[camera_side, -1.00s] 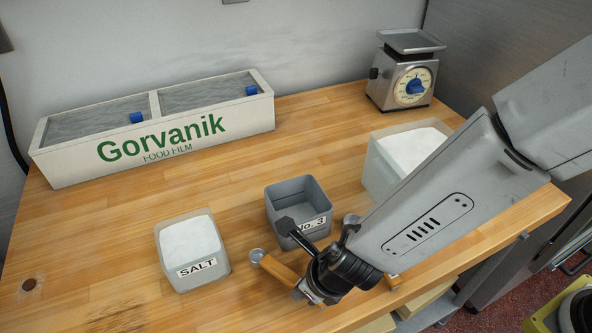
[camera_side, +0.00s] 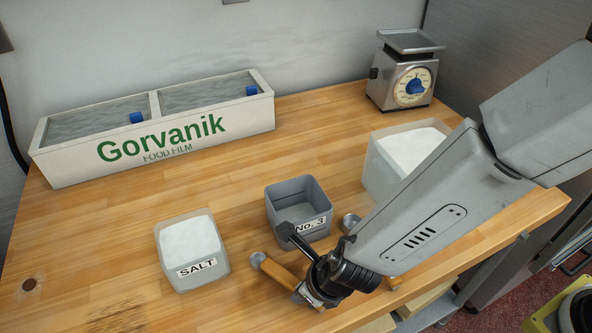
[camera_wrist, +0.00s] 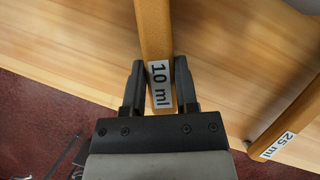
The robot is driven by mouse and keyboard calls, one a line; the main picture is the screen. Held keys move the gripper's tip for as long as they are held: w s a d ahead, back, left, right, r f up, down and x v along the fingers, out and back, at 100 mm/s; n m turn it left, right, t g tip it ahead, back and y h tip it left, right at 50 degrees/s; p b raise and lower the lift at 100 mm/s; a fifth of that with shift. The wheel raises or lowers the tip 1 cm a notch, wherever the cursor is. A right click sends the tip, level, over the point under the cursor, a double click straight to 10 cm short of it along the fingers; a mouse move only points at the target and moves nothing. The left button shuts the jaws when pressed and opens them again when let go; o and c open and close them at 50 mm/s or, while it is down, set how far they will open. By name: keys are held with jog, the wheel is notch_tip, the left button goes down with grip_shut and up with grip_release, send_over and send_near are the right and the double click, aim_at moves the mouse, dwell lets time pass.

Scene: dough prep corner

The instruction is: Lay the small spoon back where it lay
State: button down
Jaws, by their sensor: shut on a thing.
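The small spoon has a wooden handle marked 10 ml (camera_wrist: 153,35). My gripper (camera_wrist: 159,78) is shut on this handle close to its labelled end. In the side view the small spoon's handle (camera_side: 281,271) reaches left from my gripper to a little metal bowl, just right of the salt tub. It is low over the table's front; I cannot tell whether it touches the wood. A second spoon, marked 25 ml (camera_wrist: 278,145), lies to the right in the wrist view. Its metal bowl (camera_side: 350,221) shows beside my arm, which hides most of its handle.
The salt tub (camera_side: 208,273) stands left of my gripper, and the empty grey No. 3 tub (camera_side: 286,214) just behind it. A white-filled tub (camera_side: 380,165), scale (camera_side: 408,88) and film box (camera_side: 60,165) stand farther back. The table's front edge is close.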

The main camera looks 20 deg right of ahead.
jog(key=shift+c, duration=1.5)
grip_release()
jog(key=shift+r, duration=0.15)
jog(key=shift+v, duration=3.75)
